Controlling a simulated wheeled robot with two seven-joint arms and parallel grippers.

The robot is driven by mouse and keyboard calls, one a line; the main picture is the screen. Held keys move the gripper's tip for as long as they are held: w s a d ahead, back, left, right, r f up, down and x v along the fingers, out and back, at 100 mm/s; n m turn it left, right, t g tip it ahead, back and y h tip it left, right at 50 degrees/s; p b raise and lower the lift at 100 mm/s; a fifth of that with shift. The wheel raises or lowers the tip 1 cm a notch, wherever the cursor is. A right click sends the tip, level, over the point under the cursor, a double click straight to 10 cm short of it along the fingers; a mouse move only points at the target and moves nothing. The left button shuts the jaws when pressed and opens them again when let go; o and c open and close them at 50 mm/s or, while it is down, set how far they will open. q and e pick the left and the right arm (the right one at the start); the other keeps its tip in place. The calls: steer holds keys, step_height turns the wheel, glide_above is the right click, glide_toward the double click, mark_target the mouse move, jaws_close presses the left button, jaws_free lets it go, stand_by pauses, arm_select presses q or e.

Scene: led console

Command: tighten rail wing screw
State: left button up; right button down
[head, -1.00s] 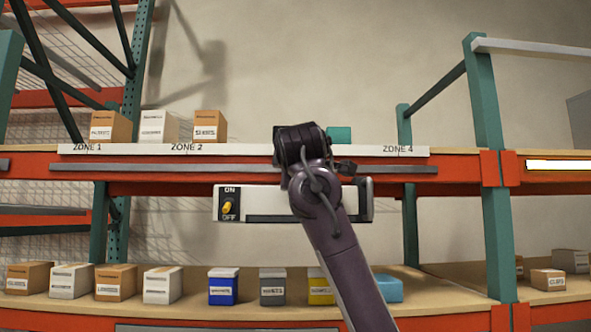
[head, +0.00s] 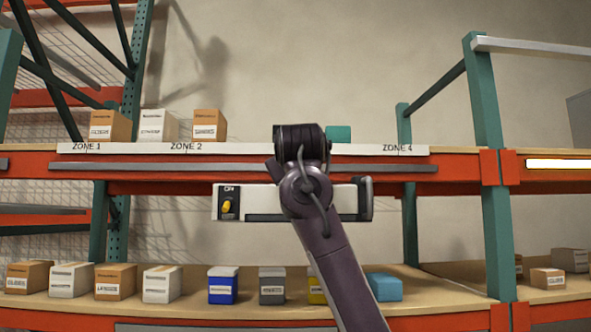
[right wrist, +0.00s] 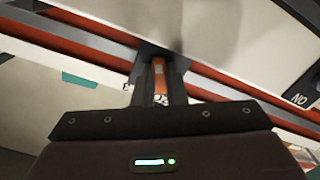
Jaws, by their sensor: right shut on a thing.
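A grey rail (head: 180,167) runs along the orange shelf beam in the head view. A white console (head: 262,198) with a yellow switch (head: 227,206) hangs just below it, and my right arm covers part of both. My right gripper points away at the rail, its fingertips hidden behind my wrist in the head view. In the right wrist view my right gripper (right wrist: 158,70) has its dark fingers close together at the rail, shut on the wing screw. The screw itself is mostly hidden by the fingers, so its angle cannot be told. My left gripper is not in view.
Small boxes (head: 207,125) and a teal box (head: 339,134) stand on the upper shelf. Several boxes and bins (head: 223,288) line the lower shelf. A green upright (head: 489,180) stands to the right. The space just below the console is open.

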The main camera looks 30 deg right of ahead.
steer(key=m, duration=0.6)
steer(key=shift+w+f, duration=0.1)
steer(key=shift+f, duration=0.1)
steer(key=m, duration=0.4)
steer(key=shift+a+m, duration=0.1)
steer(key=shift+m, duration=0.2)
steer(key=shift+r+m+b, duration=0.15)
steer(key=shift+m+b, duration=0.15)
steer(key=shift+m, duration=0.8)
steer(key=c, duration=1.5)
jaws_free()
steer(key=shift+s+r, duration=0.15)
steer(key=shift+s, duration=0.15)
steer(key=shift+o, duration=0.2)
